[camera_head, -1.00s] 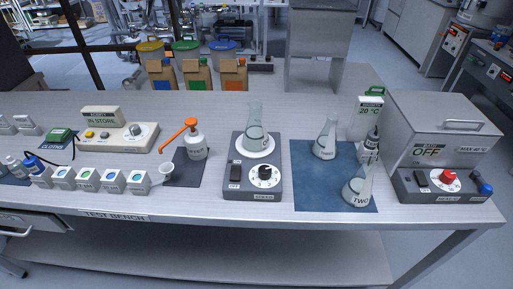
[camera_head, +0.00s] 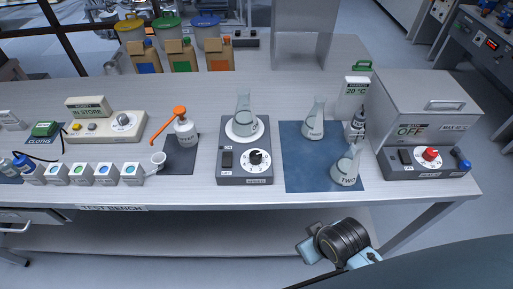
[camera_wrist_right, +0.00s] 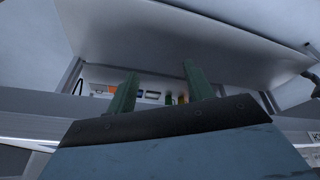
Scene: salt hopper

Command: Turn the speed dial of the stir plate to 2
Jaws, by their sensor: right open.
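The stir plate (camera_head: 243,182) is a grey box on the bench. Its speed dial (camera_head: 257,158) is a black knob on a white scale at the front right; the setting is too small to read. A flask (camera_head: 243,120) stands on its round white top. My right arm shows below the bench's front edge in the head view, apart from the stir plate; its fingertips are hard to make out there. In the right wrist view my right gripper (camera_wrist_right: 158,72) is open, with two green fingers apart and nothing between them. My left gripper is out of view.
A blue mat (camera_head: 296,180) with flasks and a small bottle lies right of the plate. A bath (camera_head: 425,110) with a red knob stands further right. A pump bottle (camera_head: 186,133) stands left. The bench's front edge (camera_head: 240,201) lies between my right arm and the bench top.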

